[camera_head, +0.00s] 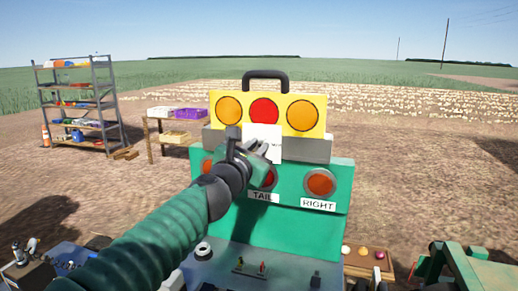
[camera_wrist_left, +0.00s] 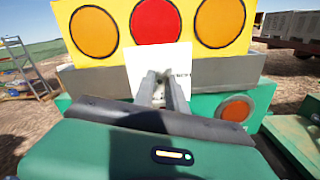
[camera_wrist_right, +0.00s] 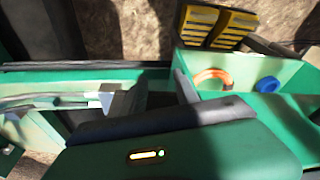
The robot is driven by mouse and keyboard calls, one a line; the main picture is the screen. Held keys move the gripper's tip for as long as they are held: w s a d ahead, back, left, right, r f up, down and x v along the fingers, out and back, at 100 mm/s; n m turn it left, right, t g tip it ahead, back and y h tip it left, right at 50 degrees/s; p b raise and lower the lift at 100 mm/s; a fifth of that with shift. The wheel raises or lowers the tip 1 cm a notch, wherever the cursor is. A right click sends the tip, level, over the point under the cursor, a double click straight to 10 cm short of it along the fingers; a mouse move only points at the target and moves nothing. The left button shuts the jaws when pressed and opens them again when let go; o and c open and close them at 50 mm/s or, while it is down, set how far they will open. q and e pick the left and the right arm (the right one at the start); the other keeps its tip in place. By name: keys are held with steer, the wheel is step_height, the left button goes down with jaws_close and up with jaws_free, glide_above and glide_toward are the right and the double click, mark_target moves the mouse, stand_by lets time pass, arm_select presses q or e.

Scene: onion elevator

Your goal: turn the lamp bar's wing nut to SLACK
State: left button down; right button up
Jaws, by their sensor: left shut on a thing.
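The yellow lamp bar (camera_head: 282,101) carries two amber lamps and one red lamp, with a black handle on top. It sits on a grey block above the green panel. A white label plate (camera_wrist_left: 142,57) is below the red lamp; its lettering is too small to read. My left gripper (camera_head: 266,150) reaches in front of this plate. In the left wrist view its fingers are close together on a small metallic piece, apparently the wing nut (camera_wrist_left: 161,77), which they mostly hide. My right gripper (camera_wrist_right: 158,92) is away from the lamp bar, its fingers apart with nothing seen between them.
The green panel (camera_head: 337,170) has round lamps and TAIL and RIGHT labels. Small switches stand on the ledge below. A shelf rack (camera_head: 77,105) and a table with crates (camera_head: 177,120) stand behind left.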

arm_select(q)
steer(key=shift+f+n+b, duration=0.15)
steer(key=shift+f+n, duration=0.1)
steer(key=shift+n, duration=1.7)
steer(key=shift+f+n+b, duration=0.15)
steer(key=shift+f+n, duration=0.05)
steer(key=shift+n, duration=2.05)
steer(key=c, duration=1.6)
jaws_free()
steer(key=shift+o, duration=1.3)
steer(key=shift+w+r, duration=0.1)
steer(key=shift+w, duration=0.05)
steer(key=shift+r, duration=0.1)
